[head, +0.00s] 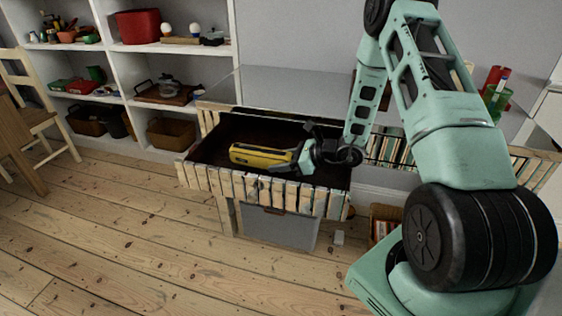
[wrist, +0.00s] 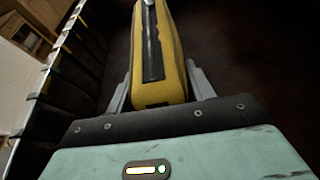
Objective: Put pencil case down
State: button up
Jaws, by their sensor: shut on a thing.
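The pencil case (head: 258,156) is yellow with a dark strip along its length. It lies level in my gripper (head: 297,157), over the open drawer (head: 240,186) with the slatted front. In the wrist view the pencil case (wrist: 168,52) stretches away between the two grey fingers of my gripper (wrist: 158,85), which are shut on its near end. The dark drawer floor (wrist: 250,75) lies behind it. I cannot tell whether the case touches the drawer floor.
White shelves (head: 106,65) with pots, a red bin (head: 137,26) and baskets stand at the left. A grey bin (head: 278,228) is under the drawer. A chair (head: 40,112) is far left. The front floorboards (head: 130,235) are clear.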

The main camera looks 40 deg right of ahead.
jog(key=shift+f+b, duration=0.5)
jog(key=shift+f, duration=0.1)
jog(key=o, duration=1.1)
jog(key=shift+c, duration=0.2)
